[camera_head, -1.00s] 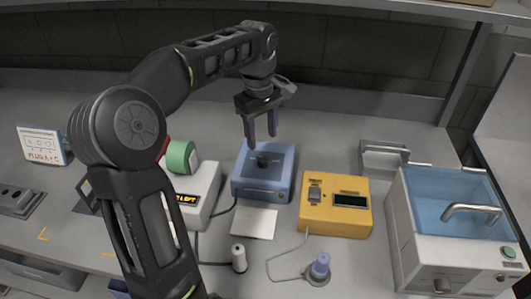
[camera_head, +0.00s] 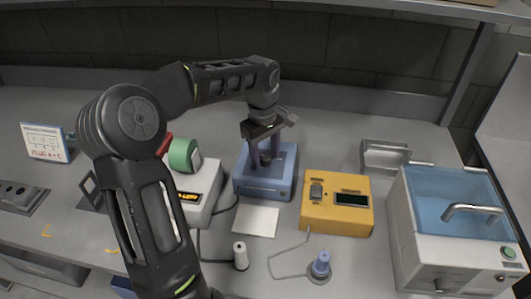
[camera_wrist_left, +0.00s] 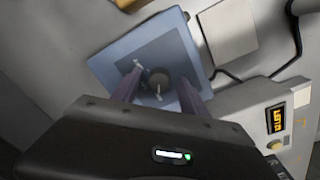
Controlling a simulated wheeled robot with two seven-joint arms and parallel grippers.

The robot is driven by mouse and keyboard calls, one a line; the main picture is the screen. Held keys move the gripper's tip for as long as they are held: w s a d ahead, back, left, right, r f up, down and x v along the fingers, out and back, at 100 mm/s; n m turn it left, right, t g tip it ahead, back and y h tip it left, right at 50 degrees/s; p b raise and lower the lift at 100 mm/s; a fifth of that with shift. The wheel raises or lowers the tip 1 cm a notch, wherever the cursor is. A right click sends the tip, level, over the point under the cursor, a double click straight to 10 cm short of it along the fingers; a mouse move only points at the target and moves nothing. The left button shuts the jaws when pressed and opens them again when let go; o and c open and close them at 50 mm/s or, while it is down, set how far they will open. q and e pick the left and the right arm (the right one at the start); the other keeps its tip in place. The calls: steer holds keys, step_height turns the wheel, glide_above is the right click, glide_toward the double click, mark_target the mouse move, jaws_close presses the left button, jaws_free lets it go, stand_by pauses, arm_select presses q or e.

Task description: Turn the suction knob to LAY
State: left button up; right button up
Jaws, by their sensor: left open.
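The blue box (camera_head: 283,178) stands on the bench, with the dark suction knob (camera_head: 265,159) on its top face. In the left wrist view the round knob (camera_wrist_left: 159,84) has a pale pointer mark, and small marks around it are too blurred to read. My left gripper (camera_head: 265,162) points down over the box. Its two purple fingers are open, one on each side of the knob, which shows between them in the wrist view (camera_wrist_left: 160,78). Whether either finger touches the knob I cannot tell. My right gripper is not in view.
A yellow box (camera_head: 318,212) with a dark display stands to the right of the blue box. A white unit (camera_head: 205,205) with a green roll stands to the left.

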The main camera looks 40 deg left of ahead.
arm_select(q)
steer(key=shift+c, duration=0.2)
jaws_close()
steer(key=shift+m, duration=0.4)
steer(key=m+p, duration=0.1)
steer(key=m, duration=0.4)
steer(key=shift+r, duration=0.1)
steer(key=m+p, duration=0.1)
steer(key=m, duration=0.5)
steer(key=shift+a, duration=0.1)
stand_by(0.7)
steer(key=shift+o, duration=0.2)
jaws_free()
